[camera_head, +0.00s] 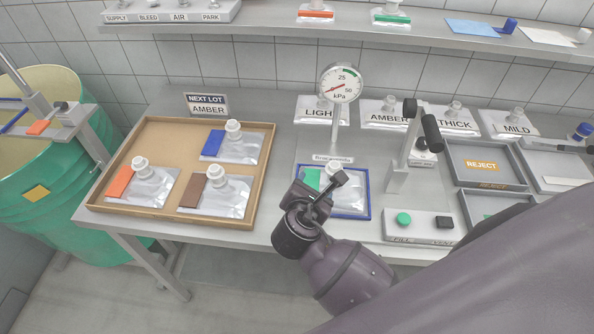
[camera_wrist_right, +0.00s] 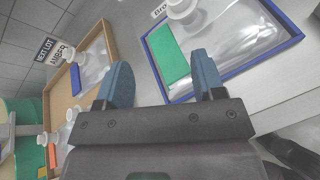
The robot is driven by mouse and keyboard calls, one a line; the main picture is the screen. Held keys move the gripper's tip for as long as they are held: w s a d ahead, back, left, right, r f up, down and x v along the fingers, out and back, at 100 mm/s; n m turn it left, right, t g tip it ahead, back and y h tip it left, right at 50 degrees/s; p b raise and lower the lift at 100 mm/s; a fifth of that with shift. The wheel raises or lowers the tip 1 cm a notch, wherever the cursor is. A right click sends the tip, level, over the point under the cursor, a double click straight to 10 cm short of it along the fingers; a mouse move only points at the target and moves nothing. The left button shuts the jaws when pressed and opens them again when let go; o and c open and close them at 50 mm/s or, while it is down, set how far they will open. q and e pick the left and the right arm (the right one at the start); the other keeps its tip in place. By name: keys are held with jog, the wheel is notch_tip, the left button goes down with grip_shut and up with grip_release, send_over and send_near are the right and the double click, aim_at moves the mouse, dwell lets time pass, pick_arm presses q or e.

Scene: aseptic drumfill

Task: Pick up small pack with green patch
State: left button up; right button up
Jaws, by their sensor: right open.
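The small clear pack (camera_head: 345,192) with a green patch (camera_head: 312,178) and white cap lies in a blue-rimmed tray (camera_head: 369,205) on the bench below the gauge. In the right wrist view the pack (camera_wrist_right: 215,30) and its green patch (camera_wrist_right: 168,54) lie beyond the fingertips. My right gripper (camera_head: 322,186) is open and empty by the front left of this tray, partly hiding the pack in the head view. Its two blue-grey fingers (camera_wrist_right: 163,75) stand apart in the wrist view, with nothing between them. My left gripper is not in view.
A cardboard tray (camera_head: 188,128) at left holds packs with blue, orange and brown patches. Another green-patched pack (camera_head: 391,17) sits on the upper shelf. A pressure gauge (camera_head: 340,83) and a black-handled stand (camera_head: 397,175) rise close by. A button box (camera_head: 418,226) is at right.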

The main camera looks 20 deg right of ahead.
aim_at(333, 170)
jog(key=shift+s+d+r+n+g+h, duration=0.1)
jog(key=shift+s+d+n+g+h, duration=0.15)
jog(key=shift+n, duration=0.25)
jog(key=shift+d+n+g+h, duration=0.15)
jog(key=shift+d+n+h, duration=0.15)
jog(key=shift+n, duration=0.8)
jog(key=x, duration=0.5)
jog(key=shift+s+d, duration=0.15)
jog(key=shift+d, duration=0.3)
jog(key=shift+x, duration=2.55)
jog(key=shift+s, duration=0.1)
jog(key=shift+c, duration=0.4)
jog(key=c, duration=0.9)
